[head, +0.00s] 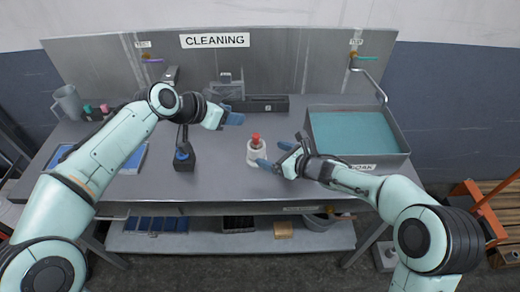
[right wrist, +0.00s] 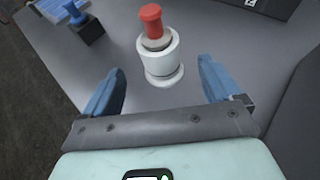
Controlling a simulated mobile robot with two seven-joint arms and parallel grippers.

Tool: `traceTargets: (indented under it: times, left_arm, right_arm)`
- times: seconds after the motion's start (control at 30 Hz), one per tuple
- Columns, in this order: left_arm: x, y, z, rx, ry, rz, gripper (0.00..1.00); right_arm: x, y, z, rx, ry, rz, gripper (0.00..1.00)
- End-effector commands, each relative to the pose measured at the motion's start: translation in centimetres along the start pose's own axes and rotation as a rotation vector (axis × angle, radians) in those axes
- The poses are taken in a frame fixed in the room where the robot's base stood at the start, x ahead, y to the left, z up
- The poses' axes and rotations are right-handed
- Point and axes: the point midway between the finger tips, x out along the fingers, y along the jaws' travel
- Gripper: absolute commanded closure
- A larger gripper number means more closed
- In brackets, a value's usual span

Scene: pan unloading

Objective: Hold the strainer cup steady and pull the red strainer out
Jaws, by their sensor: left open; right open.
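The strainer cup (head: 254,155) is a small white upright cylinder on the grey table, near its middle. The red strainer (head: 255,138) stands up out of its top. In the right wrist view the cup (right wrist: 161,62) and the red strainer's knob (right wrist: 151,18) are ahead of my right gripper, between the lines of its fingers. My right gripper (head: 274,158) is open and empty, close to the cup on its right side; its blue fingers (right wrist: 162,88) are spread. My left gripper (head: 236,118) is open and empty, above the table behind and left of the cup.
A black block with a blue top (head: 183,157) stands left of the cup. A grey soak basin with a teal inside (head: 360,132) is at the right. A dark box (head: 262,104) lies at the back, and a grey jug (head: 68,102) stands far left. The table front is clear.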

Motion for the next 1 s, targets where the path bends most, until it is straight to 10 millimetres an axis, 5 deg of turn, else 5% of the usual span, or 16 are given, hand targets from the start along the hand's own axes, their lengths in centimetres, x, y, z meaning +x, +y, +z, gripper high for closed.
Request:
traceTargets:
  times: [0.4, 0.87, 1.0]
  left_arm:
    - [0.0, 0.0, 0.0, 0.0, 0.0, 0.0, 0.57]
    - [0.0, 0.0, 0.0, 0.0, 0.0, 0.0, 0.57]
    - [0.0, 0.0, 0.0, 0.0, 0.0, 0.0, 0.57]
  right_arm:
    - [7.2, 0.1, 0.0, 0.001, 0.0, 0.003, 0.08]
    - [8.4, 0.1, 0.0, 0.001, 0.0, 0.002, 0.08]
    - [8.4, 0.1, 0.0, 0.001, 0.0, 0.002, 0.51]
